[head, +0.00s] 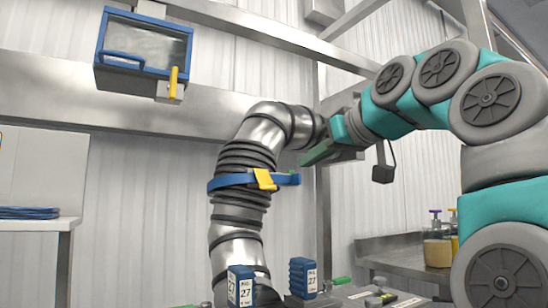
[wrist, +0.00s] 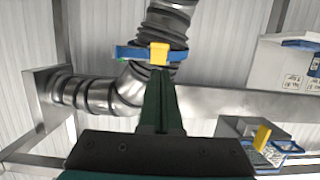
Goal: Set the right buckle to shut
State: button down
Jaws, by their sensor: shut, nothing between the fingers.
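A blue strap (head: 232,181) runs around the ribbed dark part of a metal duct (head: 240,158). A yellow buckle (head: 265,179) sits on the strap's front, slightly tilted; I cannot tell whether it is latched. The strap's blue right end sticks out beyond it. My gripper (head: 305,160), with green fingers, is shut and empty, up and to the right of the buckle, with a visible gap in the head view. In the wrist view the fingertips (wrist: 159,72) point at the yellow buckle (wrist: 159,53) and appear just below it; the strap (wrist: 128,52) extends both sides.
A blue-framed window box (head: 145,50) with a yellow handle (head: 173,82) hangs on the wall. Blue blocks labelled 27 (head: 303,277) stand at the duct's foot. A bench with bottles (head: 437,250) is at right, a shelf (head: 35,223) at left.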

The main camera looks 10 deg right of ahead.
send_near(270, 188)
jog(key=x, duration=0.7)
jog(key=shift+r, duration=0.1)
dwell(0.4)
